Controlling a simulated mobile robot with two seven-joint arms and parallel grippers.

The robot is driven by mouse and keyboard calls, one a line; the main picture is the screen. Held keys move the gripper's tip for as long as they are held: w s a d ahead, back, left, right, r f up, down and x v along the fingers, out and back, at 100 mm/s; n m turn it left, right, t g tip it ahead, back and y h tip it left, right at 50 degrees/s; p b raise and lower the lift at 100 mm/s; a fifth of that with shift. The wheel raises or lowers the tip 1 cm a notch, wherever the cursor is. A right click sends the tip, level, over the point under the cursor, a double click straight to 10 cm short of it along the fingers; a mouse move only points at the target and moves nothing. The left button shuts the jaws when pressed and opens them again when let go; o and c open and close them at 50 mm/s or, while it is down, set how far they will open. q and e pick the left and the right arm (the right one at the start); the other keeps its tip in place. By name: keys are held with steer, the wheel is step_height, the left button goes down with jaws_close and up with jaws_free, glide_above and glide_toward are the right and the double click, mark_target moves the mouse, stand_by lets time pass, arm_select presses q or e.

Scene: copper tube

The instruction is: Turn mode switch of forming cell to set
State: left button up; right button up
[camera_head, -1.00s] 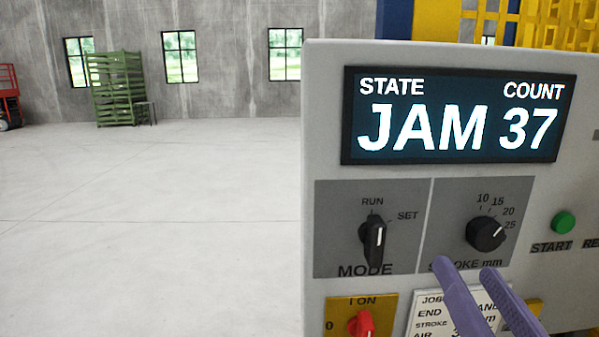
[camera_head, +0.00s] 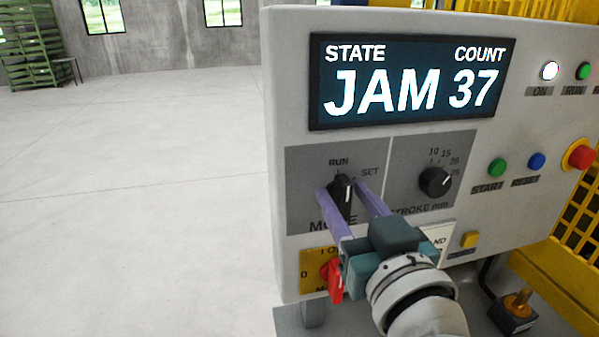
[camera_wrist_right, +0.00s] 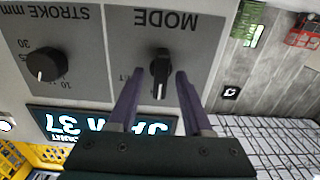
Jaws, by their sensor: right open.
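The mode switch (camera_head: 342,190) is a black knob with a white pointer line on a grey plate, with RUN marked above it and SET to its upper right. Its pointer stands about upright, toward RUN. My right gripper (camera_head: 344,194) is open, with one purple finger on each side of the knob. In the right wrist view, the knob (camera_wrist_right: 160,72) sits between the spread fingertips (camera_wrist_right: 160,75), with small gaps on both sides. The display (camera_head: 410,80) reads JAM and 37. My left gripper is not in view.
The stroke knob (camera_head: 435,181) is right of the mode switch. Green (camera_head: 497,168) and blue (camera_head: 537,160) buttons and a red stop button (camera_head: 580,156) are farther right. Open floor lies left.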

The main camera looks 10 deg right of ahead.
jaws_close()
stand_by(0.5)
